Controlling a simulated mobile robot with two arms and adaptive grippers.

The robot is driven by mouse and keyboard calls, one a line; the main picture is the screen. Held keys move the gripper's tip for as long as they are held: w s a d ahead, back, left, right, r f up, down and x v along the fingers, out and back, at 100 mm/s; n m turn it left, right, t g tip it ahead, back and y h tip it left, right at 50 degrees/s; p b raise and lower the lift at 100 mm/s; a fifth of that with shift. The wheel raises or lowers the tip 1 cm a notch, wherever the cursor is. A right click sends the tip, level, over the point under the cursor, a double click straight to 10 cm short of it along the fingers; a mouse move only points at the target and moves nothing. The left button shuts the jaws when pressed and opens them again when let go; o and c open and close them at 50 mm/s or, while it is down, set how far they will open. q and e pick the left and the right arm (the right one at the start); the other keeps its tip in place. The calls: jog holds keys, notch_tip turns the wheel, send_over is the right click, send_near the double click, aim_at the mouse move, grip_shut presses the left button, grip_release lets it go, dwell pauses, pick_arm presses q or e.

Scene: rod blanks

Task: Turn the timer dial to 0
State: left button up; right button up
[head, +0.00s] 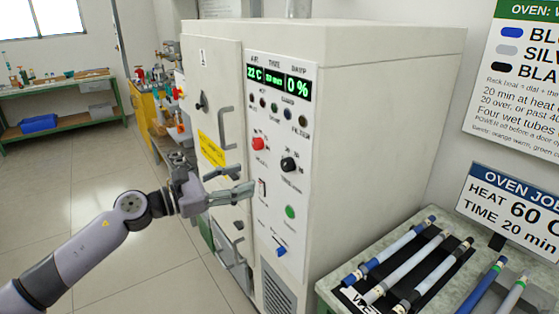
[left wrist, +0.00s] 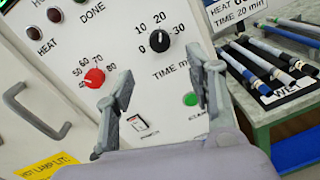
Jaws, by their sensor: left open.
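The timer dial is a black knob on the oven's white front panel, right of centre in the head view (head: 289,164). It also shows in the left wrist view (left wrist: 160,41), with 0, 10, 20 and 30 printed around it. A small pale mark is on the knob, but I cannot tell exactly which number it points to. My left gripper (head: 236,181) is open and empty in front of the panel, below and left of the dial. In the left wrist view its two fingers (left wrist: 160,76) stand apart, below the dial and not touching it. My right gripper is not in view.
A red heat knob (head: 259,144) is left of the dial. The oven door handle (head: 226,127) sticks out at left. A bench (head: 455,223) with several rods stands at right.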

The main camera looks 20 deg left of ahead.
aim_at(284, 166)
pick_arm(q)
jog(key=p+x, duration=0.3)
jog(key=x, duration=0.7)
jog(key=shift+r+p, duration=0.1)
jog(key=shift+p, duration=0.25)
jog(key=shift+w+d, duration=0.45)
jog(key=shift+w, duration=0.1)
jog(key=shift+c, duration=0.7)
jog(key=c, duration=1)
